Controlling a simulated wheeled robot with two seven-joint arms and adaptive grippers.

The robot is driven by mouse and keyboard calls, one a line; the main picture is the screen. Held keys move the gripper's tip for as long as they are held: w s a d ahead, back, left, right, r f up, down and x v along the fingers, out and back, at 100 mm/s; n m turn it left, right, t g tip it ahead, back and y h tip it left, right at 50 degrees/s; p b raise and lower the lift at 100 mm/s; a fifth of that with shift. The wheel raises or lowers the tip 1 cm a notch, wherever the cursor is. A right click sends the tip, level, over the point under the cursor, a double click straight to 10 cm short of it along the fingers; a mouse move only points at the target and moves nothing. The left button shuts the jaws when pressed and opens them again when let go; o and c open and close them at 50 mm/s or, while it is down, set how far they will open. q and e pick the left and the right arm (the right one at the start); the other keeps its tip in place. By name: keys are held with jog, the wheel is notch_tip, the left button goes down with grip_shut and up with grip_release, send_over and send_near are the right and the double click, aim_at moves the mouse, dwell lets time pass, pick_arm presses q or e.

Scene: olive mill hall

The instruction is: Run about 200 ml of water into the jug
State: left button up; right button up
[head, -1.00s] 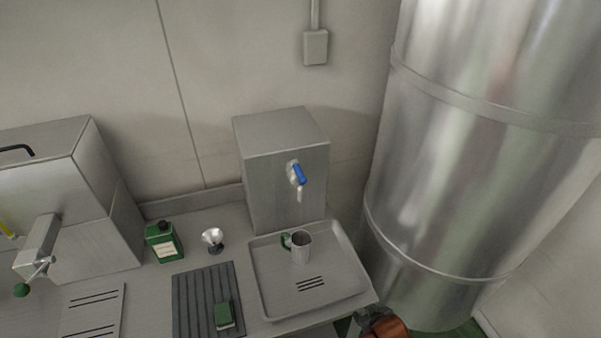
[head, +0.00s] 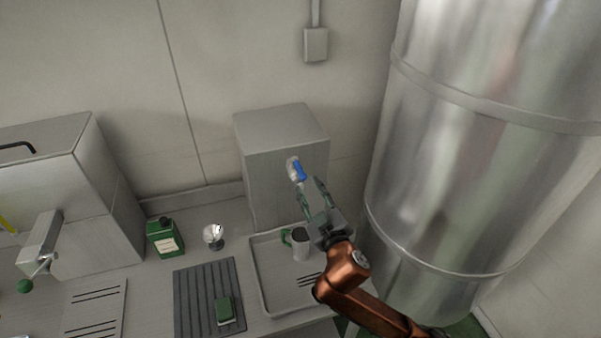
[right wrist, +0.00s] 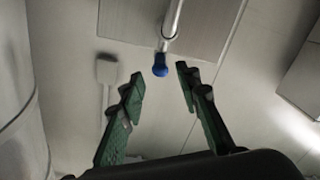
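The metal jug (head: 301,250) with a green handle stands upright on the tray (head: 263,290), below the tap and partly behind my right gripper. The tap's blue lever (head: 299,170) is on the front of the steel water box (head: 280,125). My right gripper (head: 310,187) is open and empty, its fingertips close to the lever. In the right wrist view the lever's blue end (right wrist: 160,70) lies just beyond the gap between the green-padded fingers (right wrist: 160,77), apart from them. The tap's spout is mostly hidden in the head view. My left gripper is not in view.
A green canister (head: 165,239), a small metal funnel-like cup (head: 213,236) and a dark ribbed mat (head: 192,300) with a green sponge-like block (head: 224,311) lie to the left. A large steel tank (head: 470,150) stands close on the right.

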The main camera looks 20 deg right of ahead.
aim_at(303, 176)
jog(key=shift+w+a+r, duration=0.1)
jog(key=shift+w+r, duration=0.15)
jog(key=shift+w, duration=0.15)
jog(key=w+p, duration=0.1)
jog(key=w, duration=0.6)
jog(key=shift+a+f, duration=0.1)
jog(key=shift+f, duration=0.05)
grip_shut()
